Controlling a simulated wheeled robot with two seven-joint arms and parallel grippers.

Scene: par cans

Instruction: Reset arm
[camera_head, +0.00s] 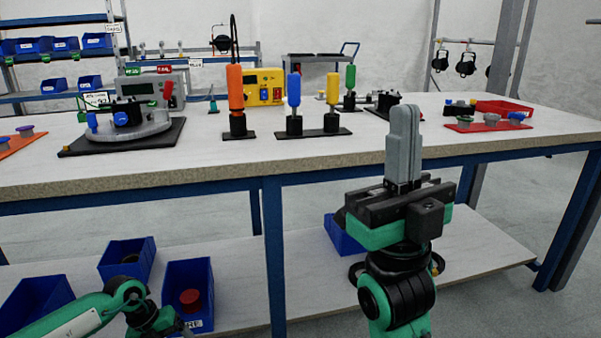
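My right gripper (404,118) stands upright in front of the table's front edge, at right of centre. Its grey fingers are together at the middle of the black gripper body, and I see nothing between them. It is apart from the items on the table. My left arm comes in low at the left, with its green and black wrist near the lower shelf. The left gripper (184,327) is at the bottom edge, mostly cut off, so its fingers cannot be made out.
The workbench (220,174) carries an orange-handled tool (236,90), blue (294,92) and yellow (332,90) ones, a round fixture (130,128) and a red tray (503,107). Blue bins (188,275) stand on the lower shelf. The tabletop's front strip is mostly clear.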

